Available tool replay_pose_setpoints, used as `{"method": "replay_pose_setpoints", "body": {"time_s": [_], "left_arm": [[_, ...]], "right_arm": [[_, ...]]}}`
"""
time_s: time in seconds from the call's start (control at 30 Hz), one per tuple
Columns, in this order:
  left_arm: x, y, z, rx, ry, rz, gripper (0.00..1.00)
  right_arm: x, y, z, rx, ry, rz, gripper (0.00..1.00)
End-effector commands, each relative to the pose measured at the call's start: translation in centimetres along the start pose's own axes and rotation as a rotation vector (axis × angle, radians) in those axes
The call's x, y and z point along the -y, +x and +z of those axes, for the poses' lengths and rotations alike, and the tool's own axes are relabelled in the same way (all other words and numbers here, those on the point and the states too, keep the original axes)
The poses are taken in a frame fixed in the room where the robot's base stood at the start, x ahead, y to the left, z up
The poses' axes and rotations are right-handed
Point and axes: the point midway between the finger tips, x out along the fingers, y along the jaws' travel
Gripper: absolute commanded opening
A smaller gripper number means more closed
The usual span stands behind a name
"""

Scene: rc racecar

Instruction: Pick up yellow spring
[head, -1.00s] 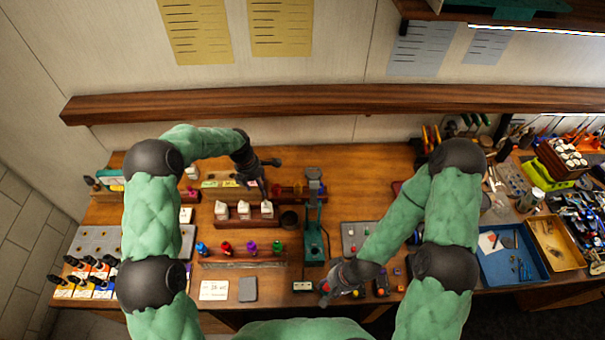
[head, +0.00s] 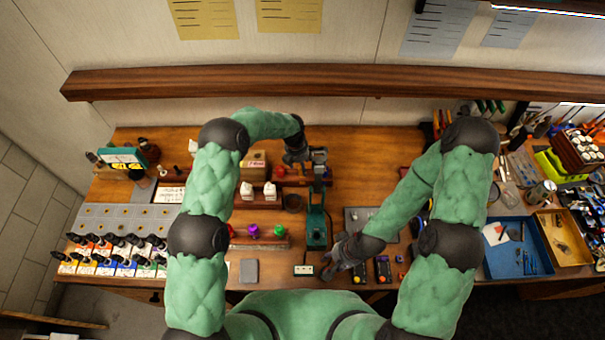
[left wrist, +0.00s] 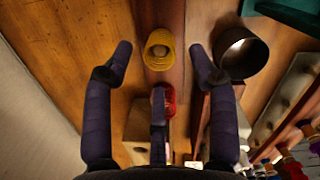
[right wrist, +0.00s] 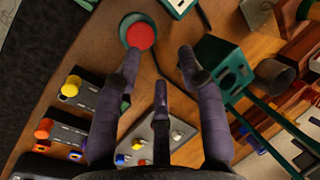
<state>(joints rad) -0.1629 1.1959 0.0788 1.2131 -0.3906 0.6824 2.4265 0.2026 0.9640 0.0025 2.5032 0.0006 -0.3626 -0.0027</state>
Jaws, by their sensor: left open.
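The yellow spring (left wrist: 158,50) stands on a dark wooden rail (left wrist: 170,20) in the left wrist view. It lies between and slightly beyond the fingertips of my left gripper (left wrist: 160,52), which is open, empty and apart from it. A red spring (left wrist: 170,101) sits behind it on the rail, partly hidden by the gripper's middle finger. In the head view my left gripper (head: 296,157) is above the rail's right part, and I cannot clearly make out the yellow spring there. My right gripper (right wrist: 158,60) is open and empty, near a red button (right wrist: 140,36).
A dark round cup (left wrist: 240,52) stands close to the right finger in the left wrist view. A green press (head: 317,222) stands just right of the rails. A wooden rack with white-topped bottles (head: 258,200) is in front.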

Motion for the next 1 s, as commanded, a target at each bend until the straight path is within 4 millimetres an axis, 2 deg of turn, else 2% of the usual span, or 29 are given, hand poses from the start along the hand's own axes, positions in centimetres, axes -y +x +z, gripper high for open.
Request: {"method": "replay_pose_setpoints", "body": {"time_s": [0.3, 0.63, 0.7, 0.8, 1.0], "left_arm": [[0.1, 4.2, 0.0, -0.002, 0.0, -0.002, 0.58], [0.1, 4.5, 0.0, -0.001, 0.0, -0.001, 0.58], [0.1, 4.5, 0.0, -0.001, 0.0, -0.001, 0.38], [0.1, 4.5, 0.0, -0.001, 0.0, -0.001, 0.17], [0.1, 4.5, 0.0, -0.001, 0.0, -0.002, 0.16]], "right_arm": [[-0.2, 0.6, 0.0, 0.0, 0.0, 0.0, 0.4], [-0.2, 0.6, 0.0, 0.0, 0.0, 0.0, 0.4], [-0.2, 0.6, 0.0, 0.0, 0.0, 0.0, 0.4], [-0.2, 0.6, 0.0, 0.0, 0.0, 0.0, 0.4], [-0.2, 0.6, 0.0, 0.0, 0.0, 0.0, 0.4]]}}
